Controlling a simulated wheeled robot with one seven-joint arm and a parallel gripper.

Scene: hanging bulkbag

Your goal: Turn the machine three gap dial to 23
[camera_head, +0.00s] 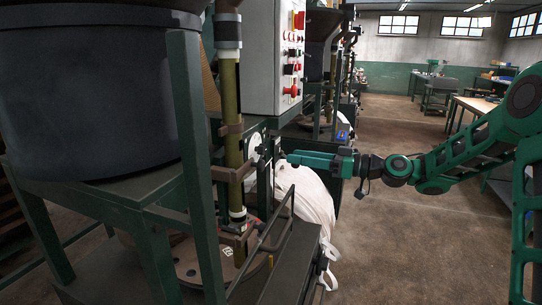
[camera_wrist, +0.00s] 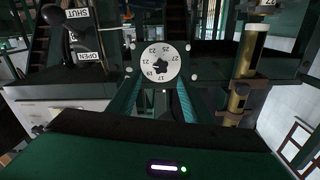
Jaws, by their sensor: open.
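The gap dial (camera_wrist: 162,62) is a round white disc with black numbers around its rim and a dark knob (camera_wrist: 160,70) at its middle. Numbers such as 17, 19, 25 and 27 show; which one is set cannot be told. In the head view a pale round face, likely the dial (camera_head: 255,143), shows partly behind a post. My gripper (camera_wrist: 160,85) is open, its green fingers reaching toward the dial, one on each side of the knob's lower part. Contact cannot be told. In the head view my gripper (camera_head: 290,158) points left at the machine.
A brass-coloured tube (camera_head: 230,130) stands left of the dial in the head view. A grey control box (camera_head: 270,60) with buttons is above. A white bag (camera_head: 306,198) hangs below my gripper. A lever by OPEN and SHUT labels (camera_wrist: 84,55) is left of the dial in the wrist view.

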